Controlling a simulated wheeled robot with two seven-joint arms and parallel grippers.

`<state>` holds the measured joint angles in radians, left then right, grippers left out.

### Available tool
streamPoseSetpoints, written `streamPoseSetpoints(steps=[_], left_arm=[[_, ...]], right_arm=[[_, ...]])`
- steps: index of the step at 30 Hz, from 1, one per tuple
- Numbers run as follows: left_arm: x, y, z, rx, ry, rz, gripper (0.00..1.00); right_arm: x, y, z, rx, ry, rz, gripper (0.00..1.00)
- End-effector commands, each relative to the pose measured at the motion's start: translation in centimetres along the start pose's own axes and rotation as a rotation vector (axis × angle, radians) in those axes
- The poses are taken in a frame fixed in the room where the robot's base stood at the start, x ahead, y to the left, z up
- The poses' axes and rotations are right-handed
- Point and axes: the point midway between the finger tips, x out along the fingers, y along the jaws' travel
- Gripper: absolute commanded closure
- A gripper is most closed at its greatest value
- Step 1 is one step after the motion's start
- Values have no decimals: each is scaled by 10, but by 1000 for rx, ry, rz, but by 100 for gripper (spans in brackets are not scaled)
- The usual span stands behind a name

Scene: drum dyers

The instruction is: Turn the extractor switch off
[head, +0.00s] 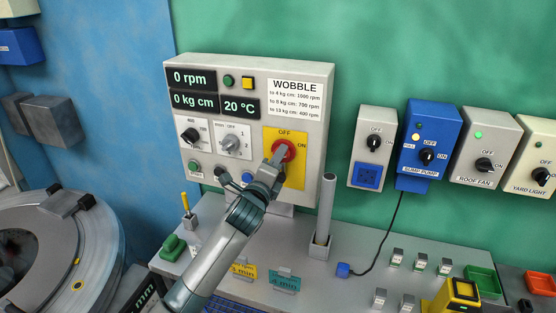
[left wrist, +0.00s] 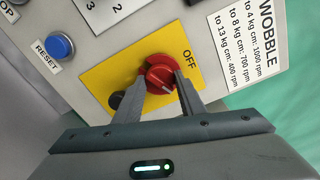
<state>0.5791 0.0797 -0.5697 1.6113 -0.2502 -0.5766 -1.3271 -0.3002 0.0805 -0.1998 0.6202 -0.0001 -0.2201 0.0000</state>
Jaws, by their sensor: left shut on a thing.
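The control box (head: 320,75) with a display stands at the back of the bench. On its front is a yellow plate (head: 297,180) marked OFF at the top and ON at the right, with a red rotary switch (head: 288,146). My left gripper (head: 277,160) reaches up to it from below. In the left wrist view the two fingers (left wrist: 160,88) are shut on the sides of the red switch (left wrist: 159,70). A pale mark shows on the switch's face, but which label it points at is unclear. My right gripper is not in view.
Other knobs and buttons sit left of the plate, including a grey knob (head: 231,143) and a blue button (left wrist: 60,46). A grey post (head: 325,205) stands right of my arm. A blue sump pump box (head: 428,135) and other switch boxes hang on the green wall.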

Motion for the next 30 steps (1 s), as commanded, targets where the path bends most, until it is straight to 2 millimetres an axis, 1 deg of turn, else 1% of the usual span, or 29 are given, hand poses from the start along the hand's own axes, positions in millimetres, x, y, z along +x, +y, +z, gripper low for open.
streamPoseSetpoints(steps=[21, 30], left_arm=[[0, 2, 0, -683, -1, 2, 86], [0, 3, -1, -942, -1, 3, 86]], right_arm=[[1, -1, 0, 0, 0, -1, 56], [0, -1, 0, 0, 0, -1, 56]])
